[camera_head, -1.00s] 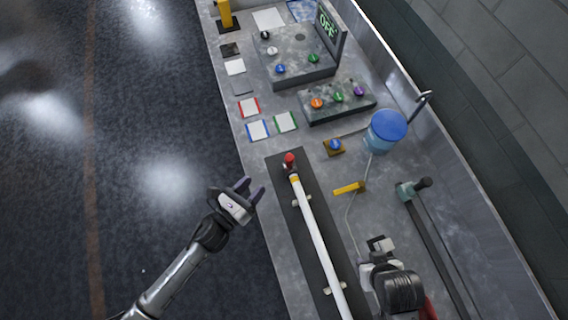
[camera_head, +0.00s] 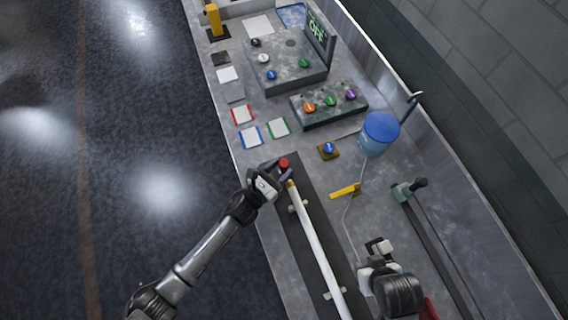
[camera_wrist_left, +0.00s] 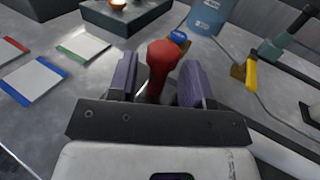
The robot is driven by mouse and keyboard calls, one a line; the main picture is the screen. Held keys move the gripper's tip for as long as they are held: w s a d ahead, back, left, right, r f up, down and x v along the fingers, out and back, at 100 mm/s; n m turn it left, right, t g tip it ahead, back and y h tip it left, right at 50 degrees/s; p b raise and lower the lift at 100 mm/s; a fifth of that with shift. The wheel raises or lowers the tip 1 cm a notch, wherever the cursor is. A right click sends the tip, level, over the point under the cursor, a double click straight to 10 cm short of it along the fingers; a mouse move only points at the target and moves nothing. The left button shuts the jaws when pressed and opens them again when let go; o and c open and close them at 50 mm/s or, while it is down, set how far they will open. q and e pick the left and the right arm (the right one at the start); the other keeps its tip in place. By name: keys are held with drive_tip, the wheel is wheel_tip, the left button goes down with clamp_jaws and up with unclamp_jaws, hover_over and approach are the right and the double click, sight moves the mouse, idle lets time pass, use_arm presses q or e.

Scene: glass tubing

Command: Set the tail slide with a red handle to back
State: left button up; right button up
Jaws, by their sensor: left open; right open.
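The red handle (camera_head: 283,164) stands at the far end of the dark strip (camera_head: 307,225), near the tip of a long white tube (camera_head: 318,238). My left gripper (camera_head: 278,172) is at the handle, with its fingers open. In the left wrist view the red handle (camera_wrist_left: 162,62) rises between the two purple finger pads, and I see gaps on both sides near the top. The handle's foot is partly hidden by the gripper. My right gripper (camera_head: 378,247) is open and empty at the right of the tube, over the bench.
A yellow lever (camera_head: 345,190), a blue knob (camera_head: 329,149) and a blue-lidded container (camera_head: 380,132) stand right of the handle. A green-ended rail (camera_head: 403,191) lies further right. Coloured cards (camera_head: 250,136) and button boxes (camera_head: 328,104) are beyond.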

use_arm(q)
drive_tip(key=shift+x, duration=0.85)
clamp_jaws()
